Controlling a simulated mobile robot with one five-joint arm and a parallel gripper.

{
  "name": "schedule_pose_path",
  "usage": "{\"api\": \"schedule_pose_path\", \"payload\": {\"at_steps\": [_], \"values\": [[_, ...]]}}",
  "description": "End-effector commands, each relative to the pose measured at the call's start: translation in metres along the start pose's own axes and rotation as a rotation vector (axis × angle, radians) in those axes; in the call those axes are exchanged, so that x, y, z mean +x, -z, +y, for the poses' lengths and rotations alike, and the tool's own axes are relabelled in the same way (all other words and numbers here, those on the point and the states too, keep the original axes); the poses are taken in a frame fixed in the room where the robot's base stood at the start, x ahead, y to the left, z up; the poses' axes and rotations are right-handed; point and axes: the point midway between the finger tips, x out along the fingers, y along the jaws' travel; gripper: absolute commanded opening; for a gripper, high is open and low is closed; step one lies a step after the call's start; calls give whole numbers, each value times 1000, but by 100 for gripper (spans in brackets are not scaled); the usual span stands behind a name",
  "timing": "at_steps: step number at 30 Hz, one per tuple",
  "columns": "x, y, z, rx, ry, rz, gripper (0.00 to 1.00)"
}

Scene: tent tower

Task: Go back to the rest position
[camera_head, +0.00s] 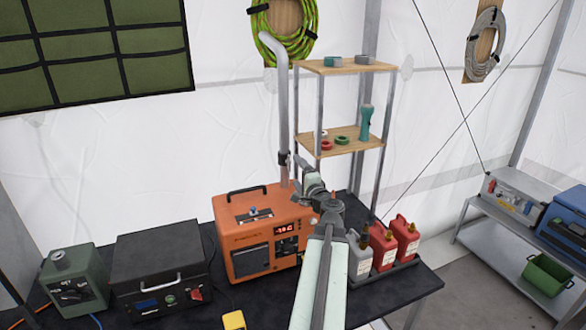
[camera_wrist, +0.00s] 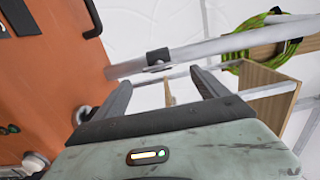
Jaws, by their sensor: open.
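My gripper (camera_head: 301,166) is at the end of my arm, which reaches up from the bottom of the head view. It is in front of the orange machine's upper right, close to a grey upright pipe (camera_head: 281,100). In the wrist view my gripper (camera_wrist: 160,80) has its two dark fingers spread apart, with nothing held between them. The pipe (camera_wrist: 215,49), with a dark clamp (camera_wrist: 157,58) on it, crosses the wrist view just beyond the fingertips. I cannot tell whether the fingers touch it.
The orange machine (camera_head: 246,243) stands on the dark table, also close at left in the wrist view (camera_wrist: 50,75). Grey and red canisters (camera_head: 383,246) stand right of my arm. A wooden shelf (camera_head: 340,139) rises behind. Black and green boxes (camera_head: 160,270) are at left.

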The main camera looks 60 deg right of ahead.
Motion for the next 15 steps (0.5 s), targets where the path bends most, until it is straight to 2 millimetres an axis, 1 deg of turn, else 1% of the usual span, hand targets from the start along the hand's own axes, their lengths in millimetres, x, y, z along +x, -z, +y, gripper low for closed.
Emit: {"api": "schedule_pose_path", "payload": {"at_steps": [1, 3, 15], "values": [[-10, -1, 0, 0, 0, 2, 84], [-14, 0, 0, 1, 0, 1, 84], [-14, 0, 0, 0, 0, 0, 84]]}}
